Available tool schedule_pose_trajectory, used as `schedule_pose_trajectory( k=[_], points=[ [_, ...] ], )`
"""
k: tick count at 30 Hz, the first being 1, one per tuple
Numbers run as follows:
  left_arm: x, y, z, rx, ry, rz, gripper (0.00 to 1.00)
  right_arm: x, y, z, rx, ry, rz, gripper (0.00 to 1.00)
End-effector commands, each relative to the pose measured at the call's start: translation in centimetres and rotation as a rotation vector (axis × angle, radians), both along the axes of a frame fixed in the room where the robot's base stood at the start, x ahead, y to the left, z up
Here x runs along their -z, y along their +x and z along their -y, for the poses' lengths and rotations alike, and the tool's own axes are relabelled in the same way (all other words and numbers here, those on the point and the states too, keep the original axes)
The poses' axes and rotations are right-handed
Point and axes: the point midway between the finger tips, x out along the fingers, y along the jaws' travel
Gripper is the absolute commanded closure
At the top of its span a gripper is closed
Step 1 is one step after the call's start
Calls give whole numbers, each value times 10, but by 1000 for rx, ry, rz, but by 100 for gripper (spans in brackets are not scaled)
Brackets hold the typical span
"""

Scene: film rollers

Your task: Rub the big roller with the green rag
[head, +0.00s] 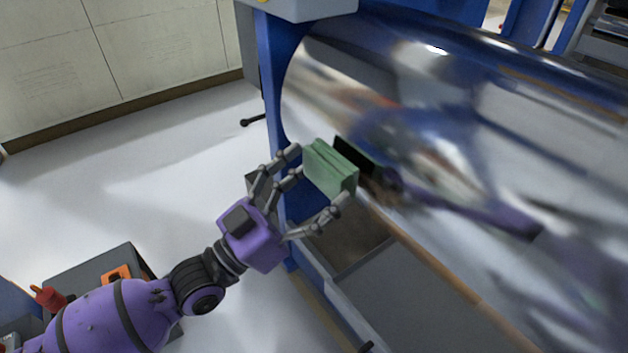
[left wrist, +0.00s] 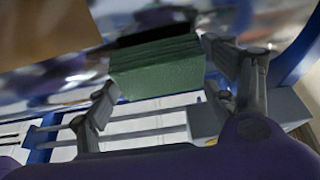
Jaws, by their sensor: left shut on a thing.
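The big roller (head: 470,130) is a large shiny metal cylinder filling the right of the head view. The green rag (head: 331,169) is a folded block held between the fingers of my left gripper (head: 318,190). The gripper is shut on it, and the rag is close to the roller's left part. A dark reflection of the rag shows on the roller beside it; I cannot tell whether they touch. In the left wrist view the green rag (left wrist: 157,68) sits between the fingertips, with the shiny roller (left wrist: 70,80) behind it. My right gripper is not in view.
A blue machine frame (head: 283,60) stands at the roller's left end. A brown edge strip (head: 425,258) runs below the roller. A dark box with an orange part (head: 117,272) is at lower left. White floor (head: 150,180) is clear between the wall and the machine.

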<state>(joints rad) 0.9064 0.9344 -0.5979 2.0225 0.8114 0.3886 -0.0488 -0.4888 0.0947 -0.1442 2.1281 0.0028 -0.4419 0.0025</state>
Motion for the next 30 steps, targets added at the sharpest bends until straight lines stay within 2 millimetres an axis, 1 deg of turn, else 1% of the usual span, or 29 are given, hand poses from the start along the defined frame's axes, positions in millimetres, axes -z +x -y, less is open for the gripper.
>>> schedule_pose_trajectory(
  k=[27, 30],
  points=[
    [0, 11, 15, 1, 1, 1, 43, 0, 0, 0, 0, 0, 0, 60],
    [0, 10, 15, 1, 0, 0, 43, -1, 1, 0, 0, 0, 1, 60]
  ],
)
